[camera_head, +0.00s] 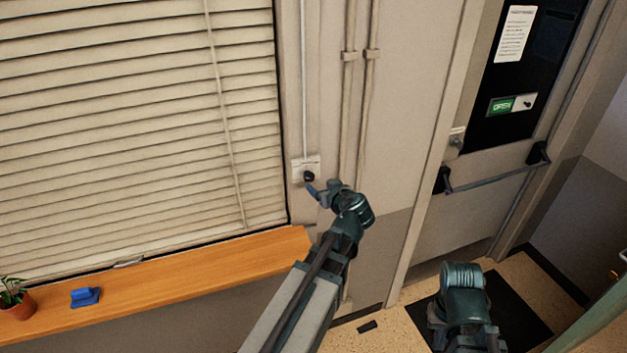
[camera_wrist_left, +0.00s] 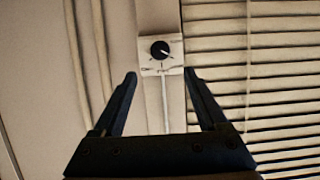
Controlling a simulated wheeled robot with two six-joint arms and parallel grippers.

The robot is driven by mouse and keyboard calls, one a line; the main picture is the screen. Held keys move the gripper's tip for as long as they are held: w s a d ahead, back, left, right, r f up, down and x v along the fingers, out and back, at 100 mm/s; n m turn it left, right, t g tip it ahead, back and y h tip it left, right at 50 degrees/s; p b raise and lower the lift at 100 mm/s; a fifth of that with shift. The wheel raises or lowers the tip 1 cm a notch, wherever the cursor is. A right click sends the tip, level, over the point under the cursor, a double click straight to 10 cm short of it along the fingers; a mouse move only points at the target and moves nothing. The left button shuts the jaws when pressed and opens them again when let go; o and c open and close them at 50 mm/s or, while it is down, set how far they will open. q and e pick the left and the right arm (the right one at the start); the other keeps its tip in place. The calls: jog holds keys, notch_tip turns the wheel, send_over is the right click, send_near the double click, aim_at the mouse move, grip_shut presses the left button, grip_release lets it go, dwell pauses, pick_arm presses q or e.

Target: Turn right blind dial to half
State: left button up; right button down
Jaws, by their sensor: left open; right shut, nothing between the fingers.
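The blind dial is a round black knob (camera_head: 309,176) on a small pale plate (camera_head: 300,164), on the wall just right of the window blind. The left wrist view shows the knob (camera_wrist_left: 160,50) larger and upside down. A pale pointer line on it slants to that picture's lower right, and small marks show on the plate (camera_wrist_left: 150,68). My left gripper (camera_head: 314,190) is open and close to the dial. In the left wrist view its fingers (camera_wrist_left: 160,82) are spread, with the dial beyond their tips and nothing between them. Of my right arm only a wrist part shows; its fingers are hidden.
The closed slatted blind (camera_head: 130,110) fills the left. Below it, a wooden sill (camera_head: 190,282) holds a plant pot (camera_head: 17,304) and a blue object (camera_head: 86,297). Two vertical pipes (camera_head: 368,90) run right of the dial. A door with a push bar (camera_head: 495,178) is further right.

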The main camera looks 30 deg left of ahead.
aim_at(310, 177)
pick_arm(q)
jog(key=b+x, duration=0.3)
jog(key=x, duration=0.6)
jog(key=shift+w+a+f, duration=0.1)
jog(key=shift+w+f, duration=0.1)
jog(key=shift+w+a+f, duration=0.15)
jog(key=shift+w+a, duration=0.1)
jog(key=shift+a, duration=0.25)
grip_shut()
